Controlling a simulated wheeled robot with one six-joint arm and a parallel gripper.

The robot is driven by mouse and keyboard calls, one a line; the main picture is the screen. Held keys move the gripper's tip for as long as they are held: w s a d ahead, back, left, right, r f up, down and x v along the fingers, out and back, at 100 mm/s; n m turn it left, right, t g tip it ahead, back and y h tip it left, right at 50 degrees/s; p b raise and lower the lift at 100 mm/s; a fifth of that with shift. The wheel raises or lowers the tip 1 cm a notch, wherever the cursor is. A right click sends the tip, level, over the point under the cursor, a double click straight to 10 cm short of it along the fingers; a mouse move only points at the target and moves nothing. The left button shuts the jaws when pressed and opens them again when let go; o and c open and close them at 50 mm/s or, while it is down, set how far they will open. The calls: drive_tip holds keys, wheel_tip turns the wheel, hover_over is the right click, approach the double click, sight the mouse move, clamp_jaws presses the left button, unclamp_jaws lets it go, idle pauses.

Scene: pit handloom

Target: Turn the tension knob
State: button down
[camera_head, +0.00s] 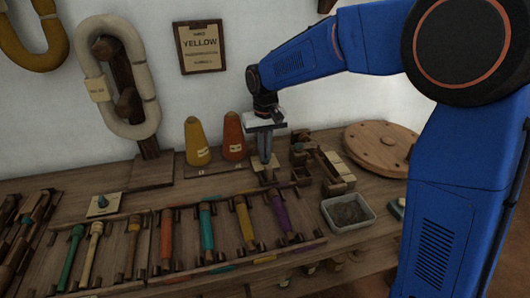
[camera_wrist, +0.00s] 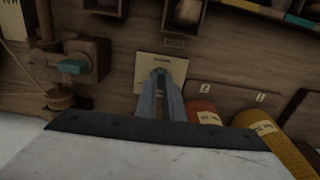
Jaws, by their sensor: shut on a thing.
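My gripper (camera_head: 265,163) points straight down over a small pale plate (camera_head: 262,182) on the bench, right of the orange cone. In the wrist view the two fingers (camera_wrist: 161,76) come together on a small teal knob (camera_wrist: 161,71) in the middle of that pale plate (camera_wrist: 145,63). They are shut on it. The fingers hide most of the knob, and I cannot tell how far it is turned. The plate has small writing near its edge, too blurred to read. In the head view the knob is hidden by the fingers.
An orange cone (camera_head: 233,137) and a yellow cone (camera_head: 196,142) stand close to the left of my gripper. Wooden fittings (camera_head: 335,168) and a round wooden disc (camera_head: 380,147) are to the right. Another plate with a teal knob (camera_head: 102,201) lies at the left. Coloured bobbins (camera_head: 206,230) fill the front racks.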

drive_tip(key=n, duration=0.5)
drive_tip(key=shift+n, duration=0.3)
drive_tip(key=n, duration=0.6)
idle(0.4)
drive_tip(key=c, duration=1.9)
unclamp_jaws()
drive_tip(key=shift+o, duration=0.2)
wheel_tip(320, 180, up, 17)
drive_tip(key=shift+r, duration=0.2)
